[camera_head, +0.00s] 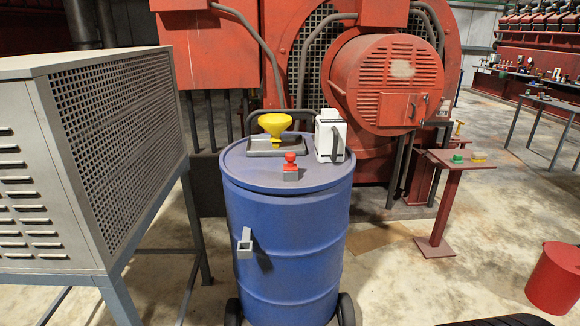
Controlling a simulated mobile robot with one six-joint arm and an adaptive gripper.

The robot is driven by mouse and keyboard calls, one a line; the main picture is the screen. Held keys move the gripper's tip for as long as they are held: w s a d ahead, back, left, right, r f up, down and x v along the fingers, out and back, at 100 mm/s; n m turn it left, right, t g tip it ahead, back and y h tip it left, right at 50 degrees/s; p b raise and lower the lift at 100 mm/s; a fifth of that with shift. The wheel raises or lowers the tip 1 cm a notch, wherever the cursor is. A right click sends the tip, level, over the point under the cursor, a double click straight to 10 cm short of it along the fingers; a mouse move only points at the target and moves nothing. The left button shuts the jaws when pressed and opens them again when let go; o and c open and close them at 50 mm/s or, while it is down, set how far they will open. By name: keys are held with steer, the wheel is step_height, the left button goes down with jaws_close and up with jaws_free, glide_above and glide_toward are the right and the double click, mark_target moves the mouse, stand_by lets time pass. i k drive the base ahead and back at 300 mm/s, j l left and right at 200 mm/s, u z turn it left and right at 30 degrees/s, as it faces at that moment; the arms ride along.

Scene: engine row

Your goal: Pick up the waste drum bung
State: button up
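A blue waste drum (285,235) stands upright on wheels in the middle of the view. My gripper is not in view.
A grey cabinet with mesh (118,130) stands close on the drum's left. A big red engine (390,85) is behind. A small red stand (447,185) with green and yellow pieces and a red bucket (553,278) are on the right. The floor between drum and bucket is mostly clear.

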mark_target(290, 157)
steer(key=i+j+z, duration=0.1)
steer(key=i+j, duration=1.05)
